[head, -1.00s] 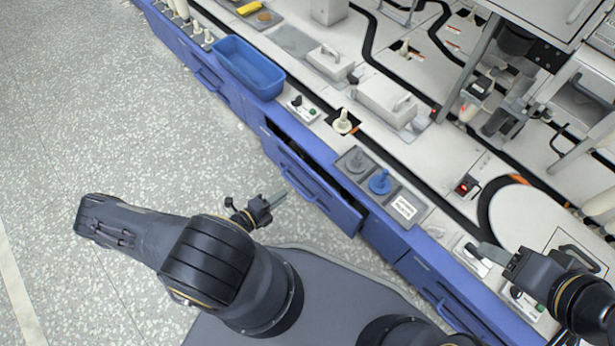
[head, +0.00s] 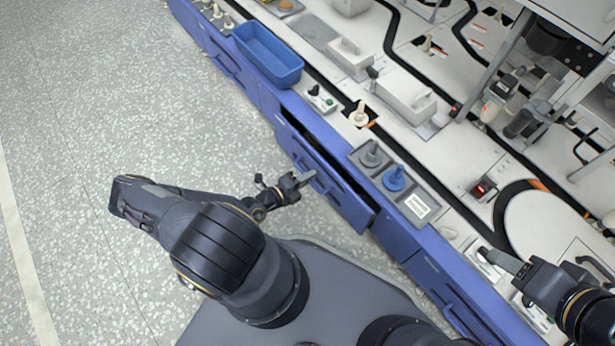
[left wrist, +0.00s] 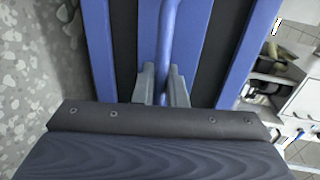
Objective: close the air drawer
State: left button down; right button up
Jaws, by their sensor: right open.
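The blue drawer (head: 345,205) in the bench front stands partly open, with a dark gap along its top. My left gripper (head: 308,175) is at its front, by the handle (head: 325,188). In the left wrist view the blue handle bar (left wrist: 168,45) runs between the two grey fingers (left wrist: 162,85). They sit close on either side of it; whether they press on it I cannot tell. My right gripper (head: 500,260) is open above the bench at the right, near a small switch box. The drawer's inside is mostly hidden.
On the bench edge stand a blue bin (head: 268,55), a control box (head: 320,98) and a grey tray (head: 370,168) with a grey and a blue bobbin (head: 394,178). A round white plate (head: 540,222) lies at the right. The speckled floor (head: 90,110) at the left is clear.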

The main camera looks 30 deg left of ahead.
pick_arm(q)
jog(key=x, duration=0.1)
jog(key=r+p+x, duration=0.1)
jog(key=x, duration=0.1)
jog(key=shift+w+f, duration=0.1)
jog(key=shift+w, duration=0.3)
jog(key=c, duration=1.8)
grip_release()
jog(key=shift+w+d, duration=0.1)
jog(key=shift+c, duration=0.2)
jog(key=p+v, duration=0.2)
jog(key=v, duration=0.6)
jog(key=shift+p, duration=0.35)
